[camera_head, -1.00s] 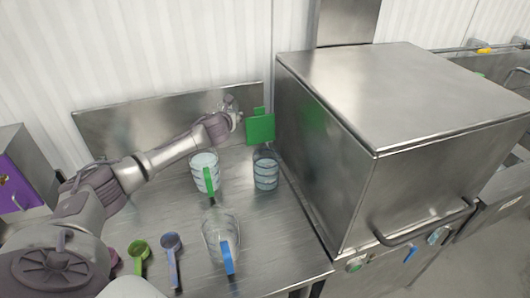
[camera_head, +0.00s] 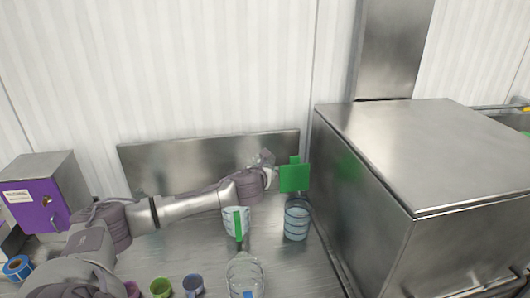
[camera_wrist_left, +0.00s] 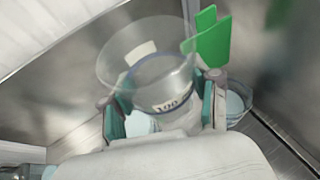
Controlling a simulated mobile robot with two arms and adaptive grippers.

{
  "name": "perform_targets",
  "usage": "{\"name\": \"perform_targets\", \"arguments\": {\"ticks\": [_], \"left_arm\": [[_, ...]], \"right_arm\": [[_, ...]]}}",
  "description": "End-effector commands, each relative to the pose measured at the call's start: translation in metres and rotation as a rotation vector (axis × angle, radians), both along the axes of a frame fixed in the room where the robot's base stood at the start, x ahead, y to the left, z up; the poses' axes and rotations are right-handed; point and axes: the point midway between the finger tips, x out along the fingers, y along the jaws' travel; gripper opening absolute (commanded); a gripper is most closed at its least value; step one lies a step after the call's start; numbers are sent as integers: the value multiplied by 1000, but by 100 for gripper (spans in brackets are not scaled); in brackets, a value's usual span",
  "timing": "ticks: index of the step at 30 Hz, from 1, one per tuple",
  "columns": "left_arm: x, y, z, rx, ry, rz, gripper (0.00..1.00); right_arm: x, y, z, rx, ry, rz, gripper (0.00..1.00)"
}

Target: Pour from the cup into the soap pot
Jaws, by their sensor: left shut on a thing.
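My left gripper (camera_head: 265,162) is raised above the back of the steel counter. In the left wrist view my left gripper (camera_wrist_left: 163,112) is shut on a clear cup (camera_wrist_left: 130,52) with a dark printed marking; its inside shows no clear contents. A green flat piece (camera_wrist_left: 210,42) stands beside the cup; it also shows in the head view (camera_head: 294,178). I cannot tell whether it is the cup's handle. Below it stands a clear ringed pot (camera_head: 297,220), partly visible in the wrist view (camera_wrist_left: 237,103). I cannot tell for certain that it is the soap pot. My right gripper is not in view.
A clear container with a green handle (camera_head: 238,222) and a clear jug (camera_head: 244,272) stand nearby. Green (camera_head: 160,288) and blue (camera_head: 193,285) scoops lie at the front. A large steel box (camera_head: 370,200) bounds the right side; a steel backsplash (camera_head: 210,160) stands behind.

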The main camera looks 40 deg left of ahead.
Motion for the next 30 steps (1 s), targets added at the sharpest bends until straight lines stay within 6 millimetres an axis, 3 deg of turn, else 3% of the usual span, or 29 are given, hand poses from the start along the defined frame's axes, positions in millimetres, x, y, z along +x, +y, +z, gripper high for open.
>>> {"name": "perform_targets", "arguments": {"ticks": [15, 30], "left_arm": [[-38, -28, 12, 2, 0, 0, 22], [-40, -29, 13, 0, 0, 1, 22]], "right_arm": [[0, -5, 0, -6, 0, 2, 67], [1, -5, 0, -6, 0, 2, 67]]}}
